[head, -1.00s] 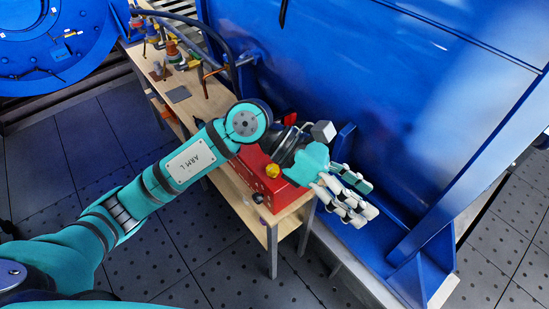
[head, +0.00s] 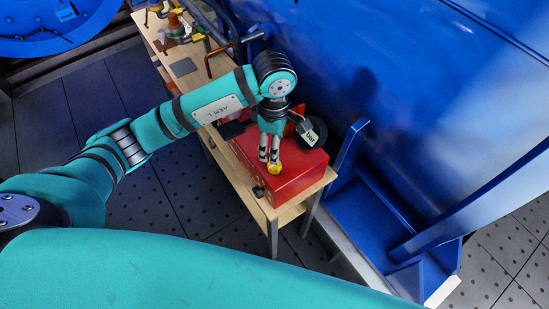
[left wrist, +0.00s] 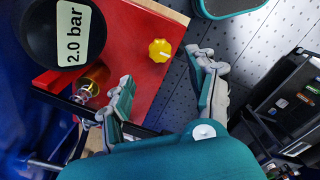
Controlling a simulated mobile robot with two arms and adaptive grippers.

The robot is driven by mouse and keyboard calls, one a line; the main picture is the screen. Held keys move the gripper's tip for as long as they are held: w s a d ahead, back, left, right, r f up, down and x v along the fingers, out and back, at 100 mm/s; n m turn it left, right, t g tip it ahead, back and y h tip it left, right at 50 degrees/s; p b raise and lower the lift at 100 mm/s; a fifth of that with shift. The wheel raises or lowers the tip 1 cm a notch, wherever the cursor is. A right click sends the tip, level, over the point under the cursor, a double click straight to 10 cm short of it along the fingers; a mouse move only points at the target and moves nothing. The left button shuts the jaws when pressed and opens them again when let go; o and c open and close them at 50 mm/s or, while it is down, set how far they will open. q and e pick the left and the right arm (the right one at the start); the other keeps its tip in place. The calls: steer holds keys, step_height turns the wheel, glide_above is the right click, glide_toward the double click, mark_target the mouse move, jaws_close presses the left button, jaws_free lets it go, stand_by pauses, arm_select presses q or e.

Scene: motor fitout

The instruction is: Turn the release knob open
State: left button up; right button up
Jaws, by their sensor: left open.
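The yellow release knob (head: 274,169) sits on top of the red box (head: 298,172). The knob also shows in the left wrist view (left wrist: 160,50), with a pale line across its ribbed cap. My left gripper (head: 268,155) points down just above the knob in the head view. In the left wrist view my left gripper (left wrist: 163,74) is open, with one finger to either side of the knob's position and nothing between them. I cannot tell whether a finger touches the knob. My right gripper is not in view.
A black round gauge (left wrist: 62,36) labelled 2.0 bar stands on the box beside the left gripper. The box rests on a wooden bench (head: 255,190) with tools at its far end. A blue metal wall (head: 400,90) rises behind. A dark perforated floor (head: 170,215) lies in front.

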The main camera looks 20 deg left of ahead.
mark_target(275, 167)
arm_select(q)
step_height(275, 167, down, 6)
steer(key=shift+s+r+p, duration=0.15)
steer(key=shift+r+p, duration=0.1)
steer(key=shift+p, duration=0.35)
step_height(275, 167, down, 2)
steer(key=shift+f, duration=0.7)
steer(key=c, duration=1.1)
steer(key=shift+c, duration=0.2)
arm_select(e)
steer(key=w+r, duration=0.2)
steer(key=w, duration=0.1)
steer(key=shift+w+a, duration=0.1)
